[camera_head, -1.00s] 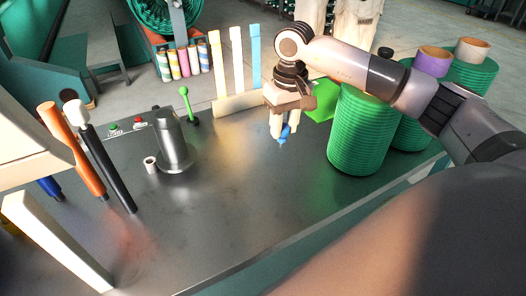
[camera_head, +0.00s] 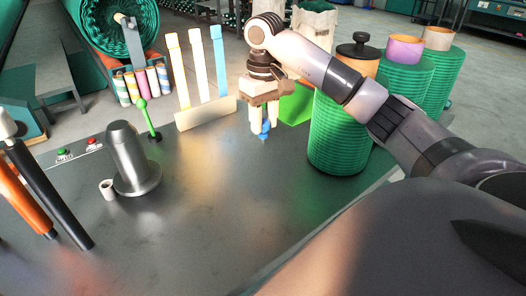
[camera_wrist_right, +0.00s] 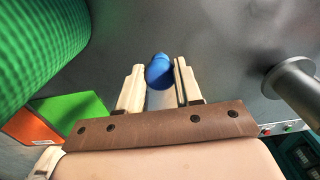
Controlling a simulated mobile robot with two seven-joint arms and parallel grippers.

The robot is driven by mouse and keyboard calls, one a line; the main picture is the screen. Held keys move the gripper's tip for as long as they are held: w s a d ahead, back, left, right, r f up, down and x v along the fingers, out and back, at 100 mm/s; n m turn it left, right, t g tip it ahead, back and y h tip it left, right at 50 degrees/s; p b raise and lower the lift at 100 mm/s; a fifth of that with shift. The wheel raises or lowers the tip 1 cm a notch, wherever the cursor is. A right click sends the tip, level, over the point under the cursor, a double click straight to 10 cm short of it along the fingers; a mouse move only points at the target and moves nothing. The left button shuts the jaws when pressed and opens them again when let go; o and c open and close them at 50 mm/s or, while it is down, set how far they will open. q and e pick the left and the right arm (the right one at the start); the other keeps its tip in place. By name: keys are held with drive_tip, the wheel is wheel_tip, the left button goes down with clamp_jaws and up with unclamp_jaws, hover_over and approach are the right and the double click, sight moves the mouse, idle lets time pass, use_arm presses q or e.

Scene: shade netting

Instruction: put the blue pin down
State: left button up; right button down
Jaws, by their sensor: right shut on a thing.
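My right gripper (camera_head: 262,128) is shut on the blue pin (camera_head: 264,130), over the far part of the grey metal table (camera_head: 215,205). The pin points down, with its tip below the fingers. I cannot tell whether the tip touches the table. In the right wrist view, the pin's rounded blue end (camera_wrist_right: 160,72) shows between the two pale fingers of the gripper (camera_wrist_right: 158,85). My left gripper is not in view.
A green spool (camera_head: 338,135) stands close right of the gripper, with a green block (camera_head: 295,106) behind. A rack with three upright strips (camera_head: 207,113) stands left. A metal post (camera_head: 131,165) and white ring (camera_head: 107,190) stand farther left. The table's middle is clear.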

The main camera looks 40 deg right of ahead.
wheel_tip(320, 180, down, 9)
drive_tip(key=shift+r+b, duration=0.15)
drive_tip(key=shift+b, duration=0.5)
drive_tip(key=c, duration=0.8)
unclamp_jaws()
drive_tip(key=shift+o, duration=0.2)
